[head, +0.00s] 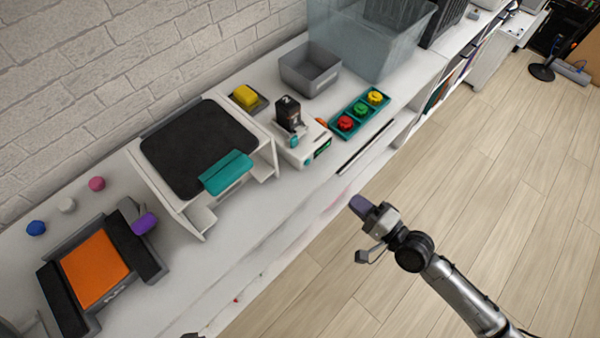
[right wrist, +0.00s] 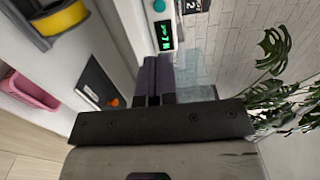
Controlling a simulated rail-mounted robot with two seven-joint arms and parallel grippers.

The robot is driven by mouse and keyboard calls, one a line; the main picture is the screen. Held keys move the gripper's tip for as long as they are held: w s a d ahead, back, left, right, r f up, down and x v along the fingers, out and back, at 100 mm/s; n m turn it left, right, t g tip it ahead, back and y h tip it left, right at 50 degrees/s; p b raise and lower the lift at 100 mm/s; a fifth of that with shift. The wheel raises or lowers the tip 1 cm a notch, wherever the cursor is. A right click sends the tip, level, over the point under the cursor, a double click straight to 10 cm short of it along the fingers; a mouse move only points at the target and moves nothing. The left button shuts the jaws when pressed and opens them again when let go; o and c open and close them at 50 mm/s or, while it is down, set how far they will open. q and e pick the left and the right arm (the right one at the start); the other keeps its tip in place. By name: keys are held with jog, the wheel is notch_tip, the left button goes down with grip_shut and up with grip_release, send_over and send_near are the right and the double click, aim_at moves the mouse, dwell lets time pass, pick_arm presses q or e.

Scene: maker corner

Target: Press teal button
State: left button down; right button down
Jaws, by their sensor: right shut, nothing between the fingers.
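A small white machine (head: 303,154) stands on the white bench, with a dark upright part at its back. A small round teal button (head: 294,141) is on it, near a lit green display (head: 322,148). In the right wrist view the teal button (right wrist: 159,6) shows at the top edge, above the display (right wrist: 165,36). My right gripper (head: 358,203) is shut and empty, in front of the bench edge and apart from the machine. Its purple-grey fingers (right wrist: 156,78) point toward the display side in the right wrist view.
A teal tray (head: 339,138) with red, green and yellow buttons lies right of the machine. A heat press (head: 195,146) with a teal handle (head: 227,172) stands left. A grey bin (head: 310,68) is behind. The floor in front of the bench is clear.

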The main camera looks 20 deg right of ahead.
pick_arm(q)
jog(key=shift+s+f, duration=0.1)
pick_arm(e)
jog(key=shift+w+f, duration=0.1)
jog(key=shift+w, duration=0.15)
pick_arm(q)
jog(key=shift+f+b, duration=0.55)
pick_arm(e)
send_near(308, 162)
jog(key=x, duration=0.7)
jog(key=shift+w+a+f, duration=0.15)
jog(key=shift+w+f, duration=0.05)
jog(key=shift+w, duration=0.05)
pick_arm(q)
jog(key=shift+r, duration=0.1)
